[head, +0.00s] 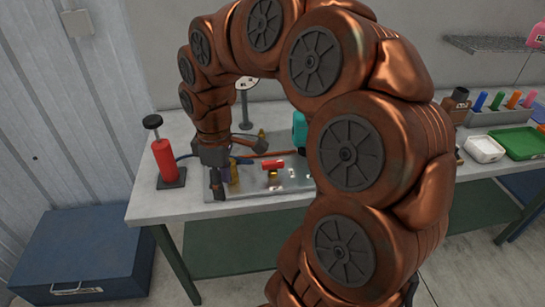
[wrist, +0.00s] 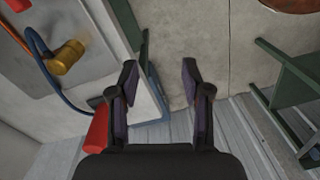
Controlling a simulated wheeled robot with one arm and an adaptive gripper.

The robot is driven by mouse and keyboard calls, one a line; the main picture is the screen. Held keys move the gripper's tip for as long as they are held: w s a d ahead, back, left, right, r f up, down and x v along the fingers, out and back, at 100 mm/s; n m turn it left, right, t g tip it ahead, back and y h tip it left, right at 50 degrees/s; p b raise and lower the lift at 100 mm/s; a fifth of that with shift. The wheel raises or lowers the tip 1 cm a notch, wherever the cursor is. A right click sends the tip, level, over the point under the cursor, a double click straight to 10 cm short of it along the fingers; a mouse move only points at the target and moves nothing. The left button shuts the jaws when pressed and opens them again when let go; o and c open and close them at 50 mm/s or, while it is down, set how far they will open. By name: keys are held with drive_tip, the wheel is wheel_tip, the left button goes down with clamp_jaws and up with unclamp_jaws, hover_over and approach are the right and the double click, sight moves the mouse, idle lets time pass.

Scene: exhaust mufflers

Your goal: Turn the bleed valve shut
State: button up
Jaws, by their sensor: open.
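My gripper (head: 217,182) hangs fingers down near the left end of the workbench; its fingers are apart and empty in the wrist view (wrist: 160,76). A red-handled part (head: 273,165), perhaps the bleed valve, sits on the grey metal plate (head: 290,185), right of my gripper and apart from it. A brass fitting (head: 235,173) stands close beside the gripper; a brass fitting with a hose also shows at upper left in the wrist view (wrist: 66,57). I cannot tell for certain which part is the bleed valve. My arm hides part of the bench.
A red hand pump (head: 165,160) with a black knob stands left of my gripper. A round gauge (head: 246,84) and a teal object (head: 299,130) stand behind the plate. An orange hose (head: 262,154) crosses the bench. Right are white (head: 484,148) and green trays (head: 519,142).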

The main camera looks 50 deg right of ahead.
drive_tip(key=w+d+n, duration=0.2)
drive_tip(key=w+d, duration=0.3)
drive_tip(key=d, duration=0.6)
drive_tip(key=n+p, duration=0.1)
drive_tip(key=p, duration=0.1)
hover_over(273, 161)
drive_tip(key=f, duration=0.3)
drive_tip(key=shift+a+f, duration=0.25)
drive_tip(key=shift+f, duration=0.05)
drive_tip(key=shift+d+f, duration=0.2)
drive_tip(key=shift+f+p, duration=1)
drive_tip(key=shift+f, duration=2.75)
clamp_jaws()
